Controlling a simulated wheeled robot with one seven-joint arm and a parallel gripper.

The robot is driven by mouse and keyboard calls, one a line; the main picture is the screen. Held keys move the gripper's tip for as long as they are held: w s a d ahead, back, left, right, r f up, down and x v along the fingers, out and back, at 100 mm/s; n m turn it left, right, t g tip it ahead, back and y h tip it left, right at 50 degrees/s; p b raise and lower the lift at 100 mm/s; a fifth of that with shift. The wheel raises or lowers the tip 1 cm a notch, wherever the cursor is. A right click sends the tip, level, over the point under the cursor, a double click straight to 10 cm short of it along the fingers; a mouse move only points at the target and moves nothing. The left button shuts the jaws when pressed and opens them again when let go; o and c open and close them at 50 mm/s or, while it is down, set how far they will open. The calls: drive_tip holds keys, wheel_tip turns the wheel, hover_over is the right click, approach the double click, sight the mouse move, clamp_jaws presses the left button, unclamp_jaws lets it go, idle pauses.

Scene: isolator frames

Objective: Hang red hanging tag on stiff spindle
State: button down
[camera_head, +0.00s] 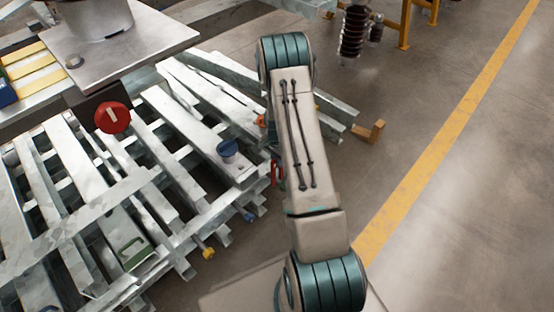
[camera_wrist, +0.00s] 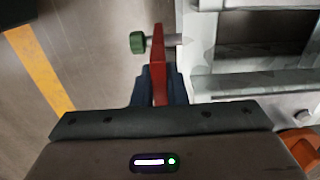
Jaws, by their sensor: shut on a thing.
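The red hanging tag (camera_wrist: 158,62) stands upright in the wrist view, its lower part between the dark blue fingers of my gripper (camera_wrist: 161,78). My gripper is shut on it. A spindle with a green knob (camera_wrist: 137,42) lies across the tag's upper part. The knob shows left of the tag, and a pale shaft (camera_wrist: 173,40) shows right of it, reaching to the grey frame. I cannot tell whether the shaft passes through the tag or behind it. In the head view, a red piece, likely the tag (camera_head: 276,174), shows beside my arm, which hides my gripper.
Grey metal frames (camera_head: 165,135) fill the left of the head view. An orange part (camera_wrist: 300,146) is close to my gripper's right. Open floor with a yellow line (camera_head: 440,140) lies right.

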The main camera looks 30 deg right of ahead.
drive_tip(key=shift+f+b, duration=3)
drive_tip(key=shift+f, duration=1.55)
drive_tip(key=c, duration=1.4)
unclamp_jaws()
drive_tip(key=shift+o, duration=0.2)
wheel_tip(320, 180, up, 14)
drive_tip(key=p, duration=0.6)
drive_tip(key=shift+f, duration=0.1)
